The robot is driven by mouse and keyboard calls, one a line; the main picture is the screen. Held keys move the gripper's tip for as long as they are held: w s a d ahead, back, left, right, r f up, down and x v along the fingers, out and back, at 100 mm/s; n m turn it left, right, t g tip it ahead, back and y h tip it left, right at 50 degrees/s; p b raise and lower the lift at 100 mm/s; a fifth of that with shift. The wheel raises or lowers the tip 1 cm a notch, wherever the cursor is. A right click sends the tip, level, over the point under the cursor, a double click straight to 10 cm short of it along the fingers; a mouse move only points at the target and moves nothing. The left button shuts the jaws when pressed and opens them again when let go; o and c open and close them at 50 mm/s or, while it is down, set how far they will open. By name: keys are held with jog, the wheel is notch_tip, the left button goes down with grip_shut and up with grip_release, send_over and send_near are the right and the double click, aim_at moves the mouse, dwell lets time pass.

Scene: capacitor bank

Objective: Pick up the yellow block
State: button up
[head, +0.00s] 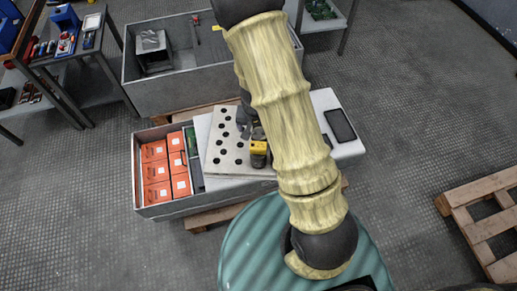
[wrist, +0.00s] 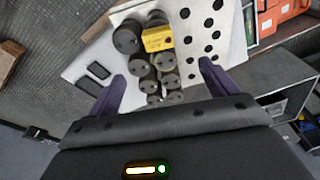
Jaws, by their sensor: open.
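The yellow block (wrist: 158,39) shows in the wrist view, among several dark grey cylinders (wrist: 127,37) on a white board. Dark marks show on the block's face. In the head view the yellow block (head: 259,147) is near the front edge of the perforated plate, just left of my arm. My gripper (wrist: 160,80) is open, its two dark fingers spread wide on either side of the cylinders in the picture. The block appears beyond the fingertips, roughly between their lines, and is not held. In the head view my arm hides most of the gripper and cylinders.
The perforated plate (head: 228,160) lies on a white surface beside a crate of orange boxes (head: 155,171). A black flat device (head: 340,125) lies to the right. A grey bin (head: 185,85) stands behind. A wooden pallet (head: 480,215) is on the floor at right.

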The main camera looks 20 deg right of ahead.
aim_at(258, 146)
jog(key=f+b, duration=0.1)
jog(key=f, duration=0.3)
jog(key=w+f+b, duration=0.1)
jog(key=f+b, duration=0.1)
jog(key=f, duration=0.2)
jog(key=f+b, duration=0.1)
jog(key=f, duration=0.2)
jog(key=shift+w+d+f+b, duration=0.2)
jog(key=shift+w+f+b, duration=0.1)
jog(key=shift+f+b, duration=0.1)
jog(key=shift+d+f, duration=0.1)
jog(key=shift+d+f, duration=0.1)
jog(key=shift+f, duration=0.4)
jog(key=f, duration=0.1)
jog(key=f+b, duration=0.1)
jog(key=w+f, duration=0.1)
jog(key=f, duration=0.1)
jog(key=shift+d+f, duration=0.1)
jog(key=shift+d, duration=0.15)
